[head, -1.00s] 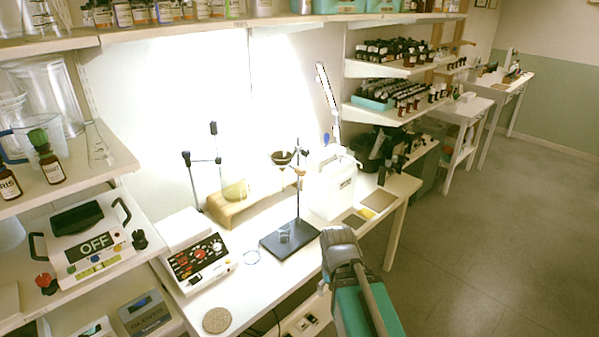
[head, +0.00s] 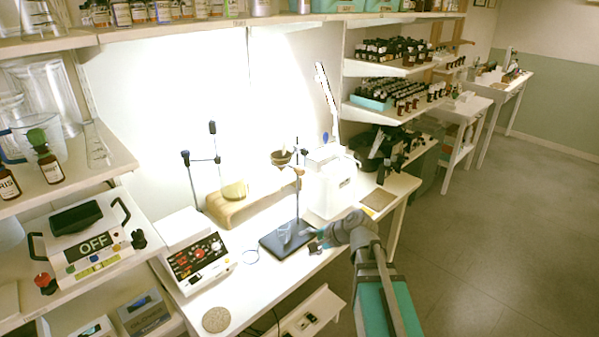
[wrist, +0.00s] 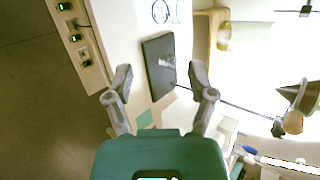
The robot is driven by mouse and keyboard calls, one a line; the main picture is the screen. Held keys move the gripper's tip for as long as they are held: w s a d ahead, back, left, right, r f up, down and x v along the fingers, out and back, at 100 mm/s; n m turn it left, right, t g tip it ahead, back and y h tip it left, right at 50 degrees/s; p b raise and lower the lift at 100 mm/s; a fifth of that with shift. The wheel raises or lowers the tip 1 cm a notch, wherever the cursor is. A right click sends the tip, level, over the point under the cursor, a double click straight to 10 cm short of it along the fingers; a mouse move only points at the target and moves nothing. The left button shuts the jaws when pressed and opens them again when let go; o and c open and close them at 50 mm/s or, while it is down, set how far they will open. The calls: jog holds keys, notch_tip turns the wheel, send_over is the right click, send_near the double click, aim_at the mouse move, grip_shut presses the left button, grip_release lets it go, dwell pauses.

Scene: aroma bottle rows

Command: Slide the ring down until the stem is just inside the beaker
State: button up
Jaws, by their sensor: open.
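The ring stand has a dark base (head: 273,241) and a thin upright rod (head: 297,205) on the white bench. High on the rod, an orange-brown clamp (head: 299,171) carries the ring with a dark brown funnel (head: 281,158); its stem is too small to make out. A small clear beaker (head: 284,234) stands on the base, well below the funnel. My gripper (head: 311,239) is open and empty, low by the base's right side. In the wrist view, the base (wrist: 152,85) lies between and beyond my gripper's fingers (wrist: 160,76), and the funnel (wrist: 302,98) is far right.
A small round mat (head: 216,320) lies at the bench's front left.

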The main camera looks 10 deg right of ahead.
jog(key=w+d+r+m+t+y, duration=0.2)
jog(key=w+d+r+m+t, duration=0.15)
jog(key=w+r+m, duration=0.3)
jog(key=m+t, duration=0.5)
jog(key=m, duration=0.3)
send_near(303, 173)
jog(key=shift+n+v, duration=0.25)
jog(key=shift+v, duration=0.85)
jog(key=shift+w+f, duration=0.15)
jog(key=shift+f, duration=0.05)
jog(key=x, duration=1.3)
jog(key=shift+w+a+r, duration=0.2)
jog(key=shift+a+r, duration=0.05)
jog(key=shift+c, duration=0.2)
grip_shut()
